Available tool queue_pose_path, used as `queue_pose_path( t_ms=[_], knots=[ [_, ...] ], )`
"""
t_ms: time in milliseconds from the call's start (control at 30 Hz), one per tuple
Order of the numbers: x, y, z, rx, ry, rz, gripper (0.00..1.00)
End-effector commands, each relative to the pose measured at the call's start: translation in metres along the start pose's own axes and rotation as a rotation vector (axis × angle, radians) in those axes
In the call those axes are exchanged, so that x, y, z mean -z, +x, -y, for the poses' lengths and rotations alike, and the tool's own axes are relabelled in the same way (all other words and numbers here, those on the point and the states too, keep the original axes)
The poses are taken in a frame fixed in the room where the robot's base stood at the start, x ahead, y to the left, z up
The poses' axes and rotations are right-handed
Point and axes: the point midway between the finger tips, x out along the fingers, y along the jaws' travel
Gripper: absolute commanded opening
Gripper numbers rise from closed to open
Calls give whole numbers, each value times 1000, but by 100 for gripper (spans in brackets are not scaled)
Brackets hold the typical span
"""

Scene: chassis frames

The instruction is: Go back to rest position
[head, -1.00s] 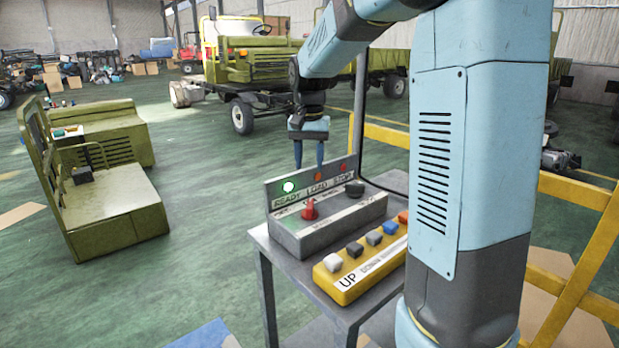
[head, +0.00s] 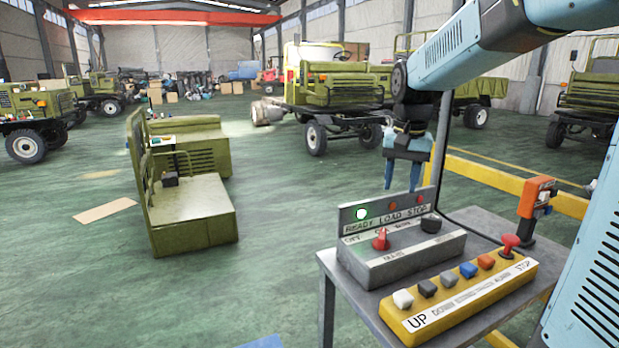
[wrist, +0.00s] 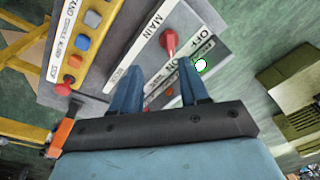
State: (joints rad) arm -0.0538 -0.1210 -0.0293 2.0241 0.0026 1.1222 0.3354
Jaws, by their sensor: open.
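My gripper (head: 403,174) hangs fingers down from my light-blue arm, above and behind the grey control box in the head view. Its two blue fingers are apart with nothing between them. In the wrist view, the fingers (wrist: 158,90) point toward the grey control box (wrist: 140,62). The grey control box (head: 395,268) has a red switch (head: 381,239), a black knob and a back panel marked READY, LOAD, STOP. The READY lamp (head: 361,214) glows bright. The fingers look clear of the box.
A yellow button panel (head: 455,302) with several coloured buttons lies on the grey table (head: 330,262). An orange tool (head: 535,205) stands at the table's right. A yellow rail (head: 500,178) runs behind. Green vehicle parts (head: 190,220) stand left, with open floor between.

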Motion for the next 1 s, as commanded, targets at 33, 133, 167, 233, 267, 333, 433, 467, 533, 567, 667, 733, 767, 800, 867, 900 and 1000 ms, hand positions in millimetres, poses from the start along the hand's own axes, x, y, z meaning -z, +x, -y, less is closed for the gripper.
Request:
queue_pose_path(
  t_ms=[33,133,167,233,267,333,433,467,533,567,667,733,767,800,867,900,1000],
  knots=[
    [-13,-6,-5,8,-15,-22,45],
    [-36,-14,-15,21,-51,-62,45],
    [-42,-16,-17,25,-62,-75,45],
    [-58,-20,-24,32,-87,-104,45],
    [-65,-21,-26,35,-98,-117,45],
    [-81,-24,-32,41,-122,-146,45],
    [-104,-25,-41,47,-157,-188,45],
    [-110,-25,-44,49,-168,-201,45],
    [-126,-24,-49,51,-193,-231,45],
    [-133,-24,-52,52,-204,-244,45],
    [-154,-21,-59,54,-238,-286,45],
    [-166,-18,-64,54,-259,-312,45],
    [-171,-17,-65,54,-268,-323,45],
    [-177,-15,-68,53,-277,-335,45],
    [-183,-13,-70,52,-290,-350,45],
    [-187,-11,-71,51,-296,-358,45],
    [-192,-9,-73,51,-306,-371,45]
  ],
)
